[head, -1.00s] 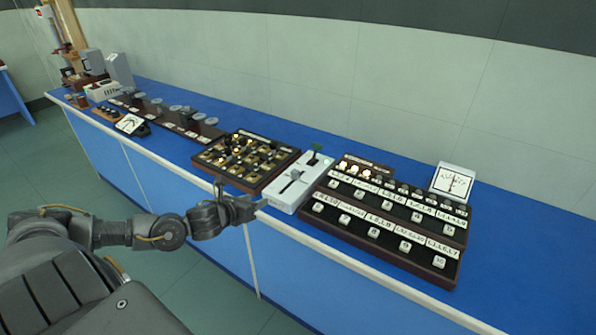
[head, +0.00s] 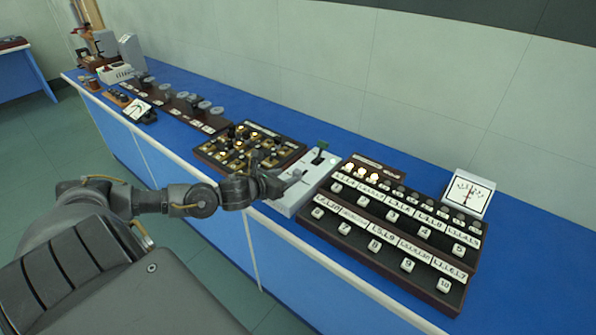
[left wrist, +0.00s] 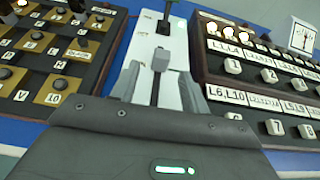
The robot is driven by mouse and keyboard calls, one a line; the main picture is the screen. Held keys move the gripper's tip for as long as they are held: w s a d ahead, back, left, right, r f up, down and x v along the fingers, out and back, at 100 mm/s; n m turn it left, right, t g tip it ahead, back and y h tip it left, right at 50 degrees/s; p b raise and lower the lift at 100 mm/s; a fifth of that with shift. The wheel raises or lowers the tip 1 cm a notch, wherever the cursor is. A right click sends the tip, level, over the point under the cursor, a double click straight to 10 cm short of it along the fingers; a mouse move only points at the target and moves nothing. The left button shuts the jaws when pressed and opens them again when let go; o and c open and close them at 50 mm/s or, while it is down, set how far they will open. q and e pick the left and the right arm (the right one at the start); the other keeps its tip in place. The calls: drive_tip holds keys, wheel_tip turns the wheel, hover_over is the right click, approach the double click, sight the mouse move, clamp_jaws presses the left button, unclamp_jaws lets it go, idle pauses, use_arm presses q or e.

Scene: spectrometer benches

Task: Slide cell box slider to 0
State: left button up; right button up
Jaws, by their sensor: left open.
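The white cell box (head: 309,181) stands on the blue bench between two dark panels. My left gripper (head: 285,184) is over the near part of the box. In the left wrist view its two fingertips (left wrist: 157,84) are open, one on each side of the slot, with the knob ahead between them. Whether they touch it I cannot tell. No 0 mark is readable. My right gripper is not in view.
A dark panel with brass plates and knobs (head: 247,146) stands left of the box. A panel with labelled white buttons and several lit lamps (head: 395,222) stands right, with a white dial meter (head: 467,194) behind it. Blue bench top (head: 540,262) is clear at right.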

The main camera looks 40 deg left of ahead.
sight(295, 173)
use_arm(q)
drive_tip(key=p+x, duration=0.1)
drive_tip(key=x, duration=0.5)
drive_tip(key=shift+d, duration=0.1)
drive_tip(key=shift+w+f, duration=0.25)
drive_tip(key=shift+w, duration=0.3)
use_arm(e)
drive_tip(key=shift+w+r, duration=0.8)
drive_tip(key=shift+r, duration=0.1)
use_arm(q)
clamp_jaws()
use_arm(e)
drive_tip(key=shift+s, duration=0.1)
